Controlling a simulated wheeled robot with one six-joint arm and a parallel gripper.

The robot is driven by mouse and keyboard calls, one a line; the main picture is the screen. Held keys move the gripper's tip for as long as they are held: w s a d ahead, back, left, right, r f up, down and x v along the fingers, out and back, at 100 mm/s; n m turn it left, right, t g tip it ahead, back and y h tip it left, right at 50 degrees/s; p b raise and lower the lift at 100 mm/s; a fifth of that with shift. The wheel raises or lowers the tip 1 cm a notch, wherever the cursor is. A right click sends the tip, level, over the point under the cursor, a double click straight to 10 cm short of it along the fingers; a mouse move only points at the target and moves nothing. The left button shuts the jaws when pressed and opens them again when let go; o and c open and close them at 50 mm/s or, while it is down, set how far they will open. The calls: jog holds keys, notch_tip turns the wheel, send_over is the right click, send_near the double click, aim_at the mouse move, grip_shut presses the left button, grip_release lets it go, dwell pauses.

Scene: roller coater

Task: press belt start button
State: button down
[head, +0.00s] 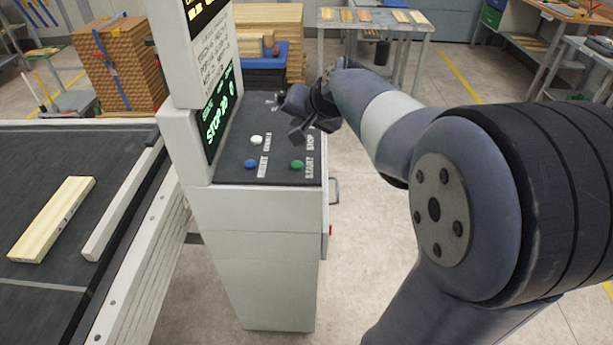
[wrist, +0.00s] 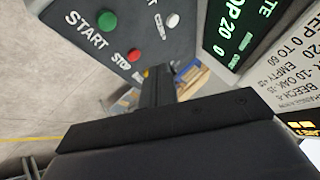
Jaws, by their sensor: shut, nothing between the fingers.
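The green START button (head: 297,165) is on the dark sloped top of the control console (head: 222,194), at its near right. It also shows near the top of the wrist view (wrist: 106,20). My gripper (head: 298,134) is shut and empty, above the panel and behind the START button in the head view, apart from that button. In the wrist view its dark fingers (wrist: 158,84) point toward the panel, with the red STOP button (wrist: 134,55) close by. In the head view, the STOP button is hidden by my gripper.
A blue RESET button (head: 250,165) and a white button (head: 257,140) sit left on the panel. A conveyor belt (head: 40,300) with a wooden board (head: 52,220) lies left. Open floor lies right of the console.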

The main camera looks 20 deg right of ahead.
aim_at(299, 167)
jog(key=shift+a, duration=0.1)
jog(key=shift+s+f, duration=0.1)
jog(key=shift+f, duration=0.05)
notch_tip(299, 167, down, 9)
jog(key=b, duration=0.7)
jog(key=shift+r, duration=0.2)
jog(key=shift+f+b, duration=0.1)
jog(key=shift+b, duration=0.2)
dwell(1.6)
jog(key=shift+f+b, duration=0.3)
